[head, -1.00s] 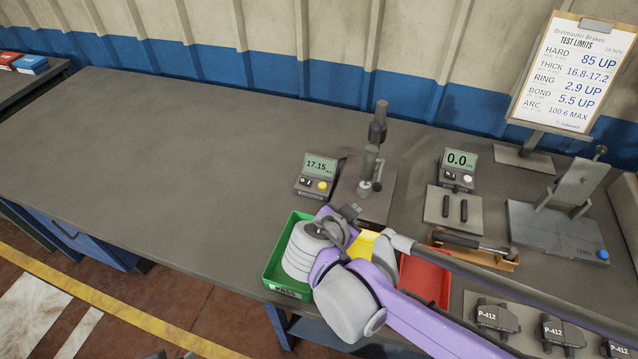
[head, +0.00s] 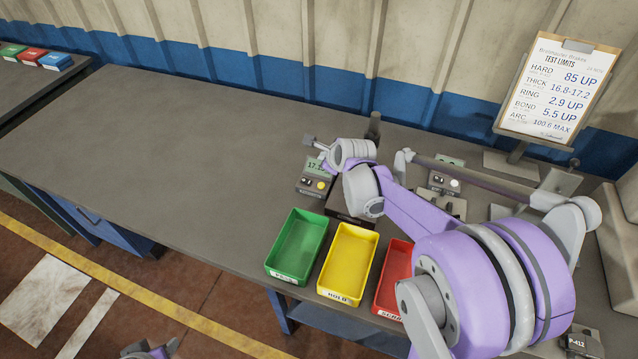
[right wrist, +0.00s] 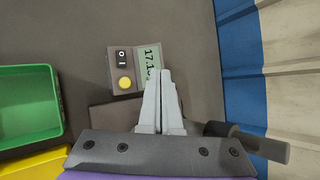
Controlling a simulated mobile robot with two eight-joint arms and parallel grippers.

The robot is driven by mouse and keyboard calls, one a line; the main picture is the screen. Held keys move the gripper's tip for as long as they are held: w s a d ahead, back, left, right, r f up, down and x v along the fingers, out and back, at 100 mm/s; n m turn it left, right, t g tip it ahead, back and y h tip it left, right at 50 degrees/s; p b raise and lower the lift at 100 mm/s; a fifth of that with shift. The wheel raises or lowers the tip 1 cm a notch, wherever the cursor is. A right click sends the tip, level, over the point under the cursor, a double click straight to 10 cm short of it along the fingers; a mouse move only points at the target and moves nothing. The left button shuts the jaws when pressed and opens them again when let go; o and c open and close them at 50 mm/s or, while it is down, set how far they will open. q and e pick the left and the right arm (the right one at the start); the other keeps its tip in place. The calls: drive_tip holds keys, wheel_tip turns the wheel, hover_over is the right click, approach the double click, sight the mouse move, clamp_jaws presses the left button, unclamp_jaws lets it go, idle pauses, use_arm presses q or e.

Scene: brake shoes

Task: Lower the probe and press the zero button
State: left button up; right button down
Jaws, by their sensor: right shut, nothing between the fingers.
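The thickness gauge readout (head: 312,176) is a small box with a lit display starting "17.1", a dark switch and a yellow button (head: 321,185). The readout (right wrist: 150,62) and its yellow button (right wrist: 125,83) also show in the right wrist view. My right gripper (head: 313,143) is shut and empty, above the readout's far side; in the right wrist view its fingertips (right wrist: 165,76) overlap the display's edge. The gauge stand's dark post (head: 374,126) shows behind my arm and, apparently, in the right wrist view (right wrist: 250,143). The probe is hidden.
Green (head: 297,246), yellow (head: 348,262) and red (head: 395,272) trays stand along the front edge, empty as far as seen. A second readout (head: 446,178) and a limits clipboard (head: 557,88) stand to the right. The left of the bench is clear.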

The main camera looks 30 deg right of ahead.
use_arm(q)
drive_tip(key=shift+f, duration=0.15)
use_arm(e)
drive_tip(key=shift+f, duration=0.2)
drive_tip(key=b, duration=0.5)
hover_over(323, 188)
wheel_tip(323, 188, down, 8)
drive_tip(key=shift+s+r, duration=0.1)
use_arm(q)
wheel_tip(323, 188, down, 7)
drive_tip(key=s, duration=0.2)
drive_tip(key=shift+b, duration=0.3)
use_arm(e)
drive_tip(key=shift+f, duration=0.35)
idle(0.6)
use_arm(q)
drive_tip(key=shift+s+f+b, duration=0.1)
drive_tip(key=shift+f+b, duration=0.15)
drive_tip(key=shift+b, duration=0.1)
use_arm(e)
drive_tip(key=shift+f, duration=0.4)
